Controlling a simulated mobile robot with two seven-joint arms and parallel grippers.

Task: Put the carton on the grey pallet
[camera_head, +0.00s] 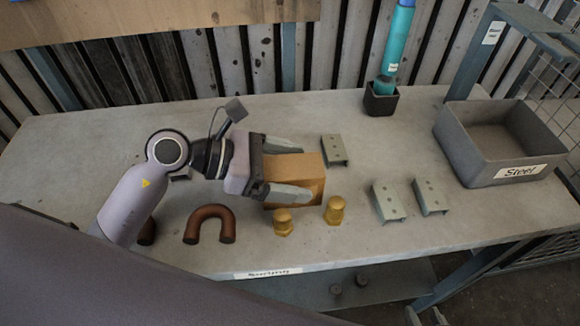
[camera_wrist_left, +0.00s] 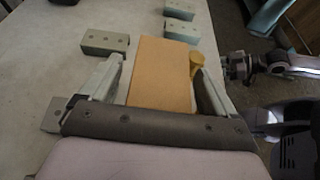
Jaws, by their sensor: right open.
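The carton (camera_head: 310,178) is a brown box on the grey workbench, and its face fills the middle of the left wrist view (camera_wrist_left: 161,75). My left gripper (camera_head: 297,169) has one finger on the carton's far side and one on its near side. In the left wrist view the fingers (camera_wrist_left: 160,72) flank the carton with narrow strips beside it; whether they press on it is unclear. My right gripper (camera_wrist_left: 240,68) shows small at the right of that view, apart from the carton. I see no grey pallet in either view.
The workbench (camera_head: 370,240) also holds two brass fittings (camera_head: 283,222) (camera_head: 335,210) close to the carton, a brown U-shaped pipe (camera_head: 210,224), several grey brackets (camera_head: 388,201) and a grey bin (camera_head: 465,160) labelled Steel. A teal bottle (camera_head: 396,40) stands in a black holder at the back.

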